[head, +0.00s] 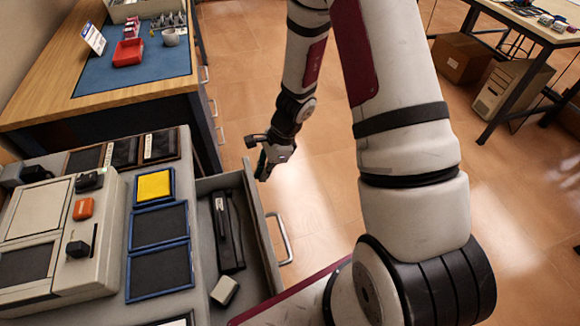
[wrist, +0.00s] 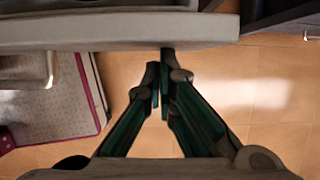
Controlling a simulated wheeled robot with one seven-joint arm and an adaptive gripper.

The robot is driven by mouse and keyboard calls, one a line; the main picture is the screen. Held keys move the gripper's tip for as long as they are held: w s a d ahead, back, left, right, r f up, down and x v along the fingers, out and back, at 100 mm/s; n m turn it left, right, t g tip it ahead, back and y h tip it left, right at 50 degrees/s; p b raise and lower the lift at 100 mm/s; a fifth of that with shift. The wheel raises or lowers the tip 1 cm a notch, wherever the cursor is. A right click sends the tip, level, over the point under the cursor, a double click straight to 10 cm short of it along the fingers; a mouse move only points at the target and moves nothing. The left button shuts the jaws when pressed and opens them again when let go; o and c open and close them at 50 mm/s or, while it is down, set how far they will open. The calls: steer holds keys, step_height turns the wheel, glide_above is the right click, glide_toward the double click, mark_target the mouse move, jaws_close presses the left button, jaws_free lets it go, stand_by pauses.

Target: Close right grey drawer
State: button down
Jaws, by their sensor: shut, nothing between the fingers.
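The grey drawer (head: 258,218) stands pulled out from the right side of the grey counter in the head view. Its metal handle (head: 284,240) faces right. Inside lie a long black device and a small light block. My gripper (head: 263,171) is at the far end of the drawer front, pointing down, shut and empty. In the wrist view, the drawer front (wrist: 110,33) crosses the top and the handle (wrist: 38,72) is at the left. My gripper's fingertips (wrist: 160,72) meet just below the drawer front there; I cannot tell whether they touch it.
The grey counter (head: 118,283) holds a beige panel device (head: 92,215) and blue-framed trays (head: 158,225). A wooden workbench (head: 55,80) with a blue mat and red bin stands beyond. A table with a computer case (head: 507,88) is at far right. The floor between is clear.

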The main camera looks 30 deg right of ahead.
mark_target(205, 188)
steer(key=w+a, duration=0.1)
steer(key=a, duration=0.4)
steer(key=w+a, duration=0.1)
steer(key=a, duration=0.4)
steer(key=w+a, duration=0.1)
steer(key=a, duration=0.5)
steer(key=shift+w, duration=0.1)
